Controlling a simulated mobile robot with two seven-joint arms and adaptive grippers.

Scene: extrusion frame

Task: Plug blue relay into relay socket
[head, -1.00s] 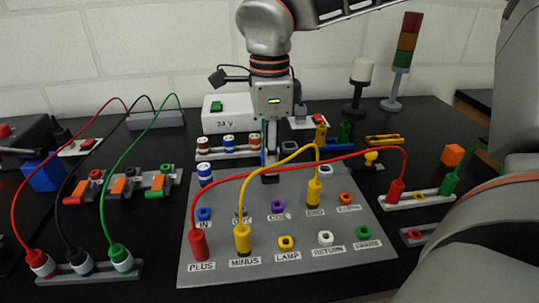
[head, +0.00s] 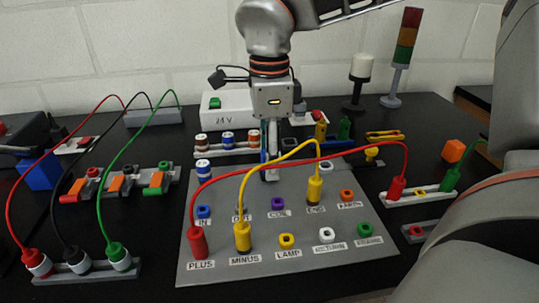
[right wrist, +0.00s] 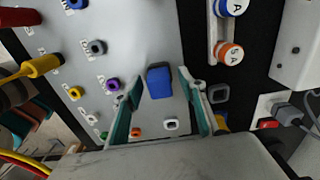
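The blue relay (right wrist: 159,82) stands over the grey panel (right wrist: 140,35) in the right wrist view, between the two teal-edged fingers of my right gripper (right wrist: 160,76). Narrow gaps show on both sides of it, so the fingers look open around it. In the head view my right gripper (head: 270,172) reaches down to the upper middle of the panel (head: 215,265). A narrow blue strip shows beside its fingers; I cannot tell if that is the relay. The relay socket is hidden under the relay and fingers, and I cannot tell how deep the relay sits. My left gripper is not in view.
A red cable (head: 290,165) and a yellow cable (head: 262,172) arch over the panel close to the right gripper. Several coloured sockets surround it. A white 24 V box (head: 225,108) and a rail of fuses (head: 228,137) stand behind. An orange cube (head: 454,151) lies right.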

